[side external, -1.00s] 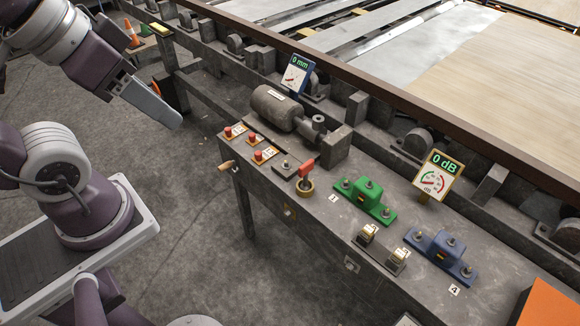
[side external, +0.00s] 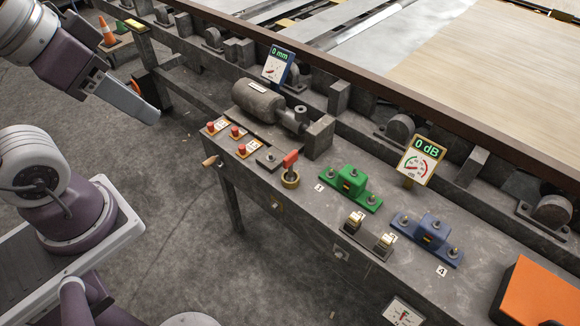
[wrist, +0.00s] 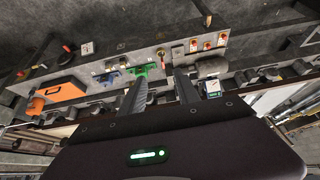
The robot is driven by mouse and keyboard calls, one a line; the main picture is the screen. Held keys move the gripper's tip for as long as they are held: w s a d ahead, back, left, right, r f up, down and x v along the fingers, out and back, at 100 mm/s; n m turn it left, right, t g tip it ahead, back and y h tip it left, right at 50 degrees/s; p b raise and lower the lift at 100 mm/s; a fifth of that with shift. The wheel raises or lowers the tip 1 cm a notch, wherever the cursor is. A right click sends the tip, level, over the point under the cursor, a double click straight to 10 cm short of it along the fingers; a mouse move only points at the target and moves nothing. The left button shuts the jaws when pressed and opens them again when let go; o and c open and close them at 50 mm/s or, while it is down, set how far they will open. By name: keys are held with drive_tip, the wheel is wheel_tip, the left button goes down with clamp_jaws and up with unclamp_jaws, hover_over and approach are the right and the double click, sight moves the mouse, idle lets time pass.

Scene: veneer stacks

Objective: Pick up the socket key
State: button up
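A small tool with a red grip, which looks like the socket key (side external: 290,160), stands upright in a brass ring holder (side external: 290,180) on the grey bench. In the wrist view the red-gripped key (wrist: 161,54) shows beyond the fingers, near the green block. My gripper (side external: 152,116) is in the air at the upper left of the side view, well away from the key and left of the bench. In the wrist view my gripper (wrist: 160,76) has its two fingers wide apart, with nothing held between them.
Beside the key are a green block (side external: 350,183), a red-button row (side external: 236,133) and a motor (side external: 258,101). A wooden handle (side external: 211,161) juts from the bench's front edge.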

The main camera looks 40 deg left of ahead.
drive_tip(key=w+f+g, duration=0.1)
drive_tip(key=w, duration=0.9)
drive_tip(key=g, duration=0.2)
hover_over(290, 155)
drive_tip(key=s, duration=0.4)
drive_tip(key=s+x, duration=0.2)
drive_tip(key=x, duration=0.7)
drive_tip(key=s+f+x, duration=0.1)
drive_tip(key=s+x, duration=0.1)
drive_tip(key=x, duration=0.6)
drive_tip(key=shift+g, duration=0.4)
drive_tip(key=w+f, duration=0.1)
drive_tip(key=f, duration=0.4)
drive_tip(key=w+f, duration=0.2)
drive_tip(key=f, duration=0.4)
drive_tip(key=w+f, duration=0.1)
drive_tip(key=f, duration=0.5)
drive_tip(key=shift+w, duration=0.2)
clamp_jaws()
